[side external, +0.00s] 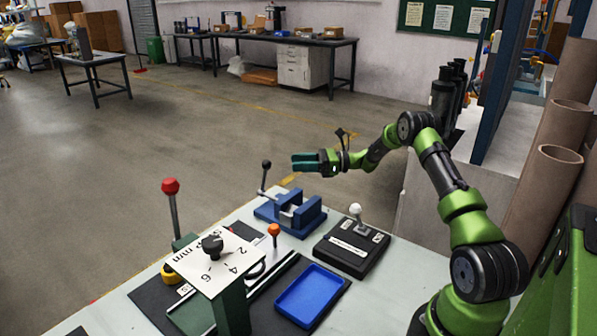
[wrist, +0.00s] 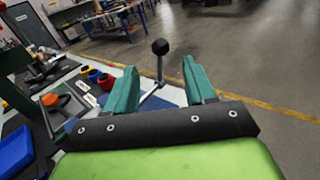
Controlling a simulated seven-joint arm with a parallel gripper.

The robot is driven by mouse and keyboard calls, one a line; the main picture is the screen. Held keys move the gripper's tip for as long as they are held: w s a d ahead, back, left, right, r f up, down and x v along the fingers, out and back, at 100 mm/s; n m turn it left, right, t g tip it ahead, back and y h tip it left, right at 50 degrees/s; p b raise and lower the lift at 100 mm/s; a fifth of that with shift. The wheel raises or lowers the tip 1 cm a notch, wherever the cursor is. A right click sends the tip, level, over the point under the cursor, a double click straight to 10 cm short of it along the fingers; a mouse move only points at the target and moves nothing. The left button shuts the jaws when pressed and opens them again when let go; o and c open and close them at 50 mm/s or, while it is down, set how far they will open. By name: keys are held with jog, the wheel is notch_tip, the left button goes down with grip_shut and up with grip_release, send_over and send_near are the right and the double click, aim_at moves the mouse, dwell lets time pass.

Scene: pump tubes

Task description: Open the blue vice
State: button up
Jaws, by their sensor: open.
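The blue vice (side external: 308,212) stands on the bench's back edge. Its lever rises at the left with a black ball knob (side external: 266,164). My gripper (side external: 300,162) is open and empty above the vice, with its teal fingers pointing left towards the lever. In the wrist view, the black knob (wrist: 160,47) and its thin rod show in the gap between my open fingers (wrist: 159,68), beyond their tips. Some blue of the vice (wrist: 158,103) shows low between the fingers; the rest is hidden by my gripper.
A black box with a white-knobbed lever (side external: 355,212) stands right of the vice. In front are a blue tray (side external: 309,294), an orange-knobbed lever (side external: 274,230), a dial plate (side external: 218,262) and a tall red-knobbed lever (side external: 170,186).

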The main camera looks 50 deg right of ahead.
aim_at(266, 163)
jog(key=x, duration=1)
jog(key=shift+w+a, duration=0.15)
grip_shut()
